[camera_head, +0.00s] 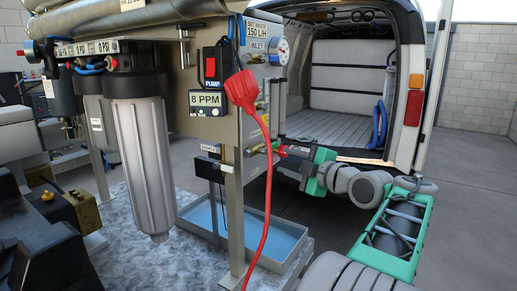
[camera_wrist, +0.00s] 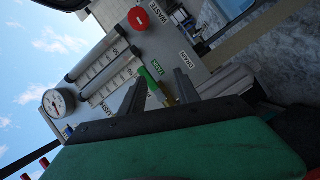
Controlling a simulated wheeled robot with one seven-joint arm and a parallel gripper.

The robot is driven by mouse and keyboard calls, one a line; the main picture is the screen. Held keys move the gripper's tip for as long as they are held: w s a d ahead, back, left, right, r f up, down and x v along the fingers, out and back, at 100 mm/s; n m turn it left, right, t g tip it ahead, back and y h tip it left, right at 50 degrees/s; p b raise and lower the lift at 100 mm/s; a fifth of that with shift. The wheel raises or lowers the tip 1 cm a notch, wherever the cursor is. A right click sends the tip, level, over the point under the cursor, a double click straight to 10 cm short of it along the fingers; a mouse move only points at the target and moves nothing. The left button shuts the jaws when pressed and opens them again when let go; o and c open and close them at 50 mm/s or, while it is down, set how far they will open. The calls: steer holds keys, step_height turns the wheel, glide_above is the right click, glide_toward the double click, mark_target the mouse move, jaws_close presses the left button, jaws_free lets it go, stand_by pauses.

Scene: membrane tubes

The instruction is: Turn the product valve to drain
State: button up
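The valve with a green handle (camera_wrist: 149,76) sits on the grey panel (camera_wrist: 112,45) in the wrist view, with a brass body below it. A green label beside it seems to read TANK, and a white DRAIN label (camera_wrist: 187,60) is to its right. My gripper (camera_wrist: 160,75) is open, with one dark finger on each side of the handle in the picture. I cannot tell whether either finger touches it. In the head view my gripper (camera_head: 284,153) reaches the panel's right side from the right, and the green handle is not distinguishable there.
A red round knob (camera_wrist: 138,18) by the WASTE label and two flow tubes (camera_wrist: 95,62) with a gauge (camera_wrist: 58,102) are close by. A blue tray (camera_head: 270,238) lies below; an open van (camera_head: 345,85) stands behind.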

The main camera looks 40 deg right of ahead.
mark_target(274, 146)
steer(key=w+r+n+p, duration=0.1)
steer(key=w, duration=0.1)
steer(key=w+n, duration=0.2)
steer(key=w+r+n+t+p, duration=0.1)
steer(key=w, duration=0.1)
steer(key=shift+w+d+r+n+p, duration=0.25)
steer(key=shift+w+r+n+p, duration=0.05)
steer(key=shift+n+p, duration=0.1)
steer(key=shift+w+d+f, duration=0.1)
steer(key=shift+w+f, duration=0.05)
steer(key=shift+w, duration=0.2)
jaws_close()
stand_by(0.8)
